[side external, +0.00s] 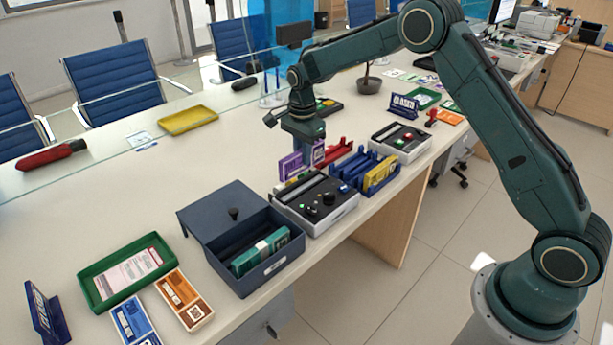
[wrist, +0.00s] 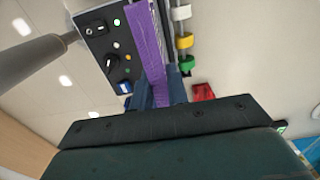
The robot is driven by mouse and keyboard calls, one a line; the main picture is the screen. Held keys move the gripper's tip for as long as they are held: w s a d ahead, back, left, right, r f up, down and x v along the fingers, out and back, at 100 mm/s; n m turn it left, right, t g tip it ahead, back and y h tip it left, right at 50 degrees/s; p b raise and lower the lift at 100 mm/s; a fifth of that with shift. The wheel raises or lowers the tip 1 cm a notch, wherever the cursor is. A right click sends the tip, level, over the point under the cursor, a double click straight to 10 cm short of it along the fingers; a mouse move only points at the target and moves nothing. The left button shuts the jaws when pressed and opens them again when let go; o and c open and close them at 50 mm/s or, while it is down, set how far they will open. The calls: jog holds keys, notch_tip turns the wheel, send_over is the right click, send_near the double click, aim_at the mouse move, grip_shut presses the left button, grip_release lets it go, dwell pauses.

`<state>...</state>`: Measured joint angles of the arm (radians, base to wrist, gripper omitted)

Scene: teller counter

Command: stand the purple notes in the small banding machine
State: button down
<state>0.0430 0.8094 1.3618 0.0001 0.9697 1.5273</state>
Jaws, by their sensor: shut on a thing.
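The purple notes (side external: 290,165) show on both sides of my gripper (side external: 305,158), which is shut on them around the middle. They stand on edge at the back of the nearer black-topped machine (side external: 325,196); whether they touch anything below is hidden. In the wrist view the purple notes (wrist: 150,45) run up between the fingers of my gripper (wrist: 160,92), beside a black panel with knobs (wrist: 112,45). A smaller-looking black-topped machine (side external: 402,137) stands farther right. I cannot tell for sure which one is the small banding machine.
An open dark box (side external: 275,272) with banded green notes (side external: 262,252) is in front.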

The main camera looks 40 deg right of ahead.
aim_at(303, 171)
jog(key=shift+f, duration=0.2)
jog(key=shift+f, duration=1.8)
jog(key=shift+f, duration=1.1)
jog(key=c, duration=1.3)
grip_release()
jog(key=shift+r, duration=0.1)
jog(key=shift+r, duration=3.45)
